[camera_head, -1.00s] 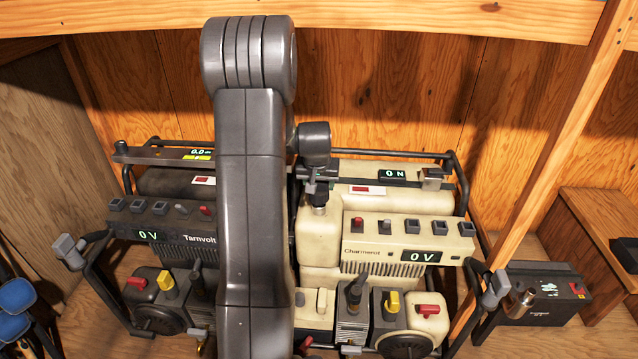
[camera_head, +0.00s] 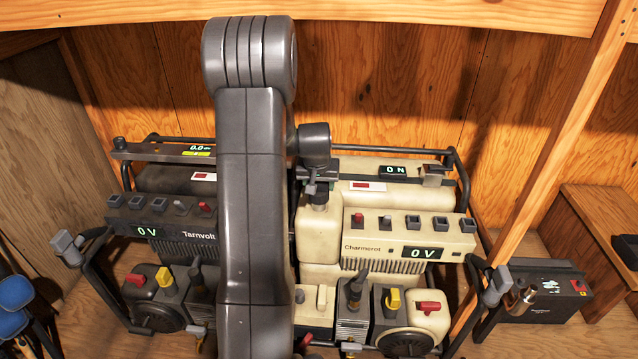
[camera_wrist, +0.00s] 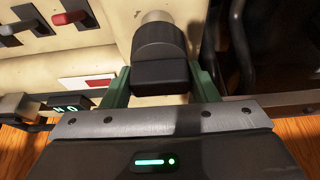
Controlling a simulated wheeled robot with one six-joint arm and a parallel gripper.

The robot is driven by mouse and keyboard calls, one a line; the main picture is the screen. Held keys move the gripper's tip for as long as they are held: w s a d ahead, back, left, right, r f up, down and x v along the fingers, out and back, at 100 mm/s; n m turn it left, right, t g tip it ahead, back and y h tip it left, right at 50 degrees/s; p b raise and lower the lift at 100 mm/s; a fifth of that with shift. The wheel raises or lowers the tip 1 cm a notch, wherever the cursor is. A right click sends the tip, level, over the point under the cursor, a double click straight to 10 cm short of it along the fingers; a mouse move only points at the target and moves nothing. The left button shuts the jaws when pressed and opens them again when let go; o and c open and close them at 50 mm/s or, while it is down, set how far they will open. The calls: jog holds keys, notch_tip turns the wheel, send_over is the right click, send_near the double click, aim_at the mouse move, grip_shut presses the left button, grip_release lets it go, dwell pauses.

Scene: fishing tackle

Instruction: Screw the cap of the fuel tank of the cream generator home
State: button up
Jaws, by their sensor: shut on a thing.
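The cream generator (camera_head: 408,238), marked "Charmerot", stands right of my arm in the head view. Its cream tank (camera_head: 312,238) is at its left side, and a dark cap (camera_head: 319,197) sits on the tank's neck. My gripper (camera_head: 317,182) is above the cap, partly hidden by my own arm. In the wrist view the cap (camera_wrist: 160,55) is between the green fingers of my gripper (camera_wrist: 162,85), which is shut on it. A pale round neck (camera_wrist: 155,16) shows just past the cap. How far the cap is threaded cannot be told.
A dark generator (camera_head: 170,225), marked "Tarnvolt", stands left of my arm. A wooden post (camera_head: 540,160) rises at the right, near a black battery-like box (camera_head: 555,292). Plank walls close off the back. A black tube frame (camera_head: 462,185) surrounds the cream generator.

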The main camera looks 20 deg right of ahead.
jog(key=shift+f+b, duration=0.9)
jog(key=shift+f, duration=0.5)
jog(key=o, duration=1.1)
jog(key=shift+c, duration=0.2)
jog(key=p+v, duration=0.4)
jog(key=v, duration=1)
jog(key=shift+f, duration=0.15)
